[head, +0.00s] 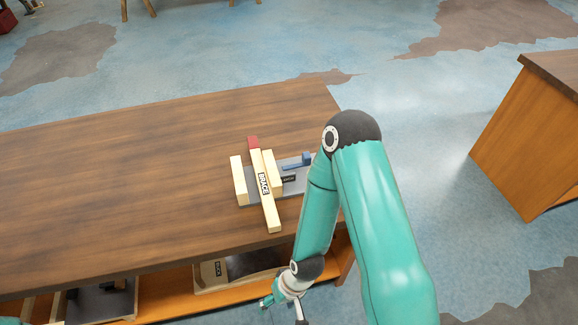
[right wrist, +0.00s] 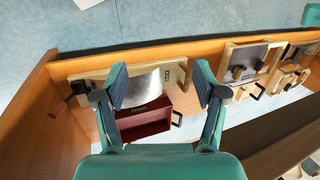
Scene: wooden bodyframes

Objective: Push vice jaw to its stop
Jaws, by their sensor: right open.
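The vice stands on the wooden table near its right end, with a grey base plate (head: 295,185). A pale left jaw block (head: 239,180) and a pale right jaw block (head: 273,172) stand on it. A long pale bar marked BRACE (head: 270,212), with a red far end, lies between them. It sits close against the right block, with a gap to the left one. A blue piece (head: 304,160) and a small black label are at the plate's right. My right gripper (head: 284,299) is low in front of the table edge, away from the vice. In the right wrist view it is open and empty (right wrist: 160,78).
The table (head: 120,165) is clear left of the vice. A shelf below holds a tray (head: 210,283) and another at left; the right wrist view shows a dark red box (right wrist: 145,122) and wooden frames (right wrist: 250,60) there. Another cabinet (head: 520,140) stands right, across open floor.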

